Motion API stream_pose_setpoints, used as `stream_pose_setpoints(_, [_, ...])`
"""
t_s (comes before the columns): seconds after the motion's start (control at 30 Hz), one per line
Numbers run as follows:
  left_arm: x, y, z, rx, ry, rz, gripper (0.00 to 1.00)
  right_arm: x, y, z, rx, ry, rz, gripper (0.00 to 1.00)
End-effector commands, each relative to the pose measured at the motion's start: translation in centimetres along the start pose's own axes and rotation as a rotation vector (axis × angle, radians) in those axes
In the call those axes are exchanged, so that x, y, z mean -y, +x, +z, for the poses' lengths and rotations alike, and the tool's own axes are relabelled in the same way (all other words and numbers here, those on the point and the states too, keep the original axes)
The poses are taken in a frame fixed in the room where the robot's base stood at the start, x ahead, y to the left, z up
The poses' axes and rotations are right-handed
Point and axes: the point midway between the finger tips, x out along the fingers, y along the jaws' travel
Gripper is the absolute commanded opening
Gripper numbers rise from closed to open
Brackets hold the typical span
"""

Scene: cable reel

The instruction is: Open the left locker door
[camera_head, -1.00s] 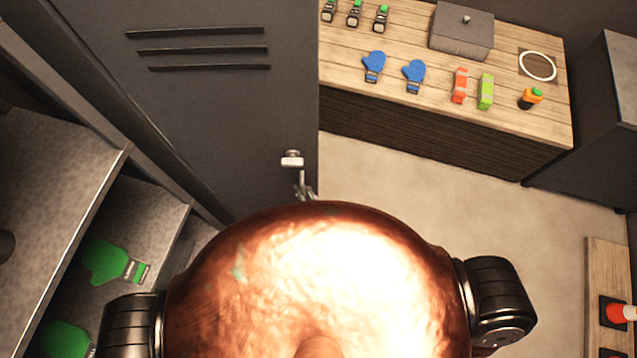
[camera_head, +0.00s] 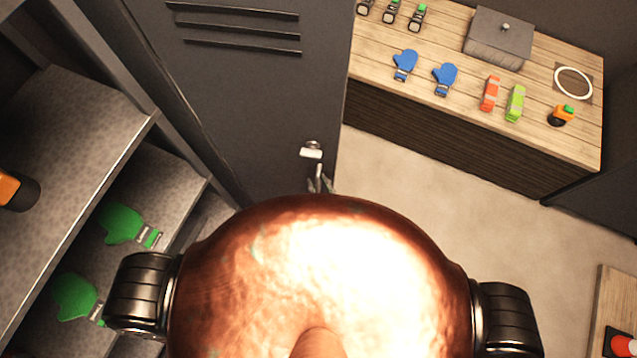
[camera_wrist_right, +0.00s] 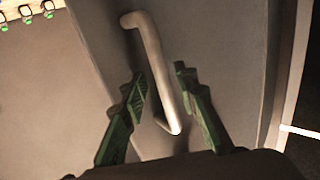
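A dark grey locker door (camera_head: 235,110) with slotted vents stands swung open in the head view, with the locker's shelves (camera_head: 120,140) exposed to its left. Its silver handle (camera_head: 311,151) is near the door's right edge. My right gripper's fingertips (camera_head: 320,182) show just below the handle, the rest of it hidden. In the right wrist view, my right gripper (camera_wrist_right: 160,72) is open, with one green finger on each side of the pale handle bar (camera_wrist_right: 158,70). I cannot tell whether a finger touches it. My left gripper is not in view.
Green mitts (camera_head: 124,224) and an orange-and-black item (camera_head: 18,190) lie on the shelves. A wooden counter (camera_head: 450,105) at the back right holds blue mitts (camera_head: 404,64), a grey box (camera_head: 498,38) and small items. Floor (camera_head: 430,190) between door and counter is clear.

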Motion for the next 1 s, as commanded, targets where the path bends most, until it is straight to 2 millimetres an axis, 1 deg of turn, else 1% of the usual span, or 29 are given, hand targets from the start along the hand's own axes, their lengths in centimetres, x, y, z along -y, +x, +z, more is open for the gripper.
stream_pose_setpoints(0.23, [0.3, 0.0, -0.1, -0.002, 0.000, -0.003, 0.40, 0.1, -0.1, 0.0, 0.000, 0.001, -0.001, 0.28])
stream_pose_setpoints(0.37, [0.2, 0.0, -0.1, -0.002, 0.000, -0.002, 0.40, 0.1, -1.2, 0.1, 0.002, 0.001, -0.001, 0.28])
stream_pose_setpoints(0.47, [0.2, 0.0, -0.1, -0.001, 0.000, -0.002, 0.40, 0.1, -3.0, 0.1, 0.002, 0.001, -0.001, 0.28])
stream_pose_setpoints(0.7, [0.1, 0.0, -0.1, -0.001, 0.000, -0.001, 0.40, 0.1, -8.0, 0.1, 0.003, 0.000, -0.001, 0.28])
stream_pose_setpoints(0.8, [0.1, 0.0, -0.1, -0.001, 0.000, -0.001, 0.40, 0.1, -9.7, 0.1, 0.003, 0.000, -0.001, 0.28])
stream_pose_setpoints(0.9, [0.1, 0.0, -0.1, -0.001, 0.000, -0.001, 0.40, 0.1, -10.9, 0.0, 0.001, 0.000, 0.000, 0.28])
stream_pose_setpoints(1.0, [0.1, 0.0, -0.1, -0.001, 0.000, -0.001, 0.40, 0.1, -11.7, 0.0, 0.001, 0.000, 0.000, 0.28])
